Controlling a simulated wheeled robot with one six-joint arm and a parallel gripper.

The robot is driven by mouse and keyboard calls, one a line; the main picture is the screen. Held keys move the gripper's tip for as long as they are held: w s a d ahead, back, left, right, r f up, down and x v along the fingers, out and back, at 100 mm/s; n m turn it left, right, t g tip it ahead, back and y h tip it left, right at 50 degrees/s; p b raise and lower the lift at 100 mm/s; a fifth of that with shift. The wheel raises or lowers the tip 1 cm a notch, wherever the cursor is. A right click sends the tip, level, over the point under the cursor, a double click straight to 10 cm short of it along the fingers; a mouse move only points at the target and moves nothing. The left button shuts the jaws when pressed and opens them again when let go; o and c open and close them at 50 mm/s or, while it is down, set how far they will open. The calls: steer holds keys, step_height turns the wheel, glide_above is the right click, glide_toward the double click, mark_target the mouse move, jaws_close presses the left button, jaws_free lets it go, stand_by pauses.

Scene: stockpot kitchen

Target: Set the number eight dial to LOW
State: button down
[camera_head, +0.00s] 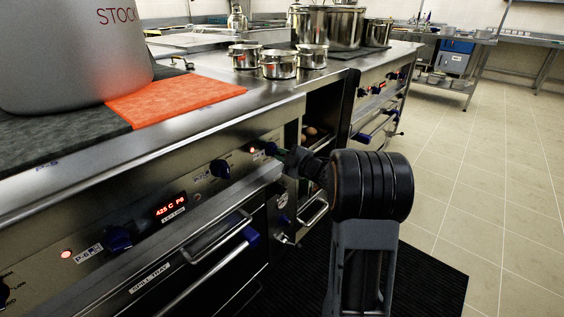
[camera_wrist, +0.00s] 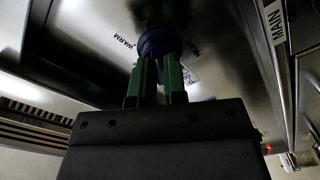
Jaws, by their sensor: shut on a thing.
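A dark blue dial (camera_wrist: 157,41) sits on the steel front panel in the wrist view. WARM is printed beside it, and a label partly behind the fingers seems to start with P; I cannot read its number. My gripper (camera_wrist: 158,61) is shut on this dial, one green finger on each side. The dial's pointer and the LOW mark cannot be made out. In the head view, my gripper (camera_head: 281,152) reaches the panel at a blue dial (camera_head: 271,149), just right of a lit red lamp (camera_head: 251,149).
Other blue dials, one (camera_head: 220,168) nearby and one (camera_head: 118,238) further left, flank a red display (camera_head: 171,203). An oven handle (camera_head: 216,262) juts out below. Small pots (camera_head: 279,65) stand on the counter. The tiled floor (camera_head: 490,170) to the right is clear.

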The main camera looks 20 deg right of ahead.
steer(key=shift+n+b, duration=0.9)
steer(key=shift+n, duration=0.2)
steer(key=c, duration=1.2)
jaws_free()
steer(key=shift+o, duration=0.2)
steer(key=shift+s+d, duration=0.1)
steer(key=shift+s, duration=0.05)
steer(key=p+v, duration=0.4)
steer(key=v, duration=0.9)
steer(key=shift+s, duration=0.25)
